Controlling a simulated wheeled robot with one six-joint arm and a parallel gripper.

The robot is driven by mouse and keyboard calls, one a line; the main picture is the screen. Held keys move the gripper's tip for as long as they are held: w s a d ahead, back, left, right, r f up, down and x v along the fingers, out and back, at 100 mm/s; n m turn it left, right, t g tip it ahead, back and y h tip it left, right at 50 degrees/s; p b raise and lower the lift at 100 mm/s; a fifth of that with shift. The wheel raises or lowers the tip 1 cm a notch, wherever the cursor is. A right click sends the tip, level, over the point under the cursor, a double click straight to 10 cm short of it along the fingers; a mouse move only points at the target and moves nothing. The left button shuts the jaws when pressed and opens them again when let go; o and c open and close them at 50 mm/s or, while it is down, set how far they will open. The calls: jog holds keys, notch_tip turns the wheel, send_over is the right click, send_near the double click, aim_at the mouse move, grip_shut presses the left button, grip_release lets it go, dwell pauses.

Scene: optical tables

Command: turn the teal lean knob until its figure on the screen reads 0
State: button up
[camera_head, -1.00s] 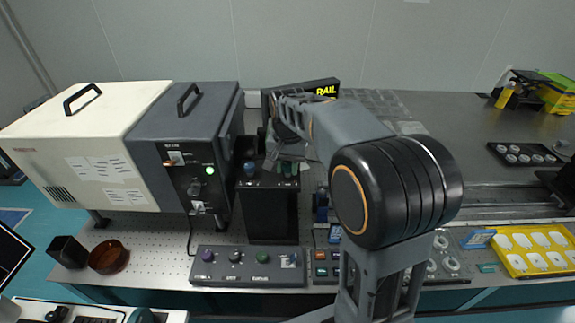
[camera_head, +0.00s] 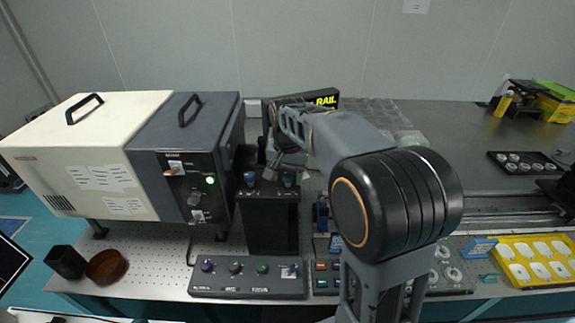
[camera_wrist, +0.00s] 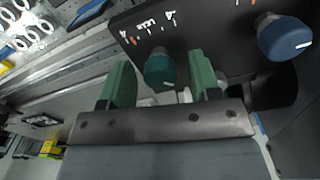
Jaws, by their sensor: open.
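The teal lean knob (camera_wrist: 160,72) stands on a black panel marked "LEAN" (camera_wrist: 146,24) in the wrist view, with a pale pointer line on it. In the head view the teal knob (camera_head: 289,179) sits on top of a black box (camera_head: 271,222). My gripper (camera_wrist: 161,62) is open, its two green fingers on either side of the teal knob, with gaps showing. I cannot tell how deep the fingers reach around it. In the head view my gripper (camera_head: 284,163) is small and partly hidden by my arm. No screen figure is readable.
A blue knob (camera_wrist: 285,38) stands beside the teal one on the same panel; it also shows in the head view (camera_head: 249,178). A dark grey instrument (camera_head: 187,160) stands close on the left. A "RAIL" sign (camera_head: 325,99) is behind. A knob panel (camera_head: 247,281) lies in front.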

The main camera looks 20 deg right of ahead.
notch_tip(320, 180, up, 14)
jog(key=shift+f, duration=0.15)
dwell(0.3)
dwell(0.4)
jog(key=n+t, duration=0.2)
jog(key=n, duration=0.1)
send_over(289, 178)
notch_tip(289, 178, down, 7)
jog(key=shift+f, duration=0.15)
jog(key=s+f+n+t, duration=0.1)
jog(key=s+f, duration=0.2)
jog(key=s, duration=0.4)
jog(key=s+f+n+t, duration=0.1)
jog(key=s+f, duration=0.3)
jog(key=s, duration=0.4)
jog(key=shift+s+n+t, duration=0.25)
jog(key=shift+n+t, duration=0.05)
jog(key=shift+n, duration=0.1)
jog(key=shift+a, duration=0.1)
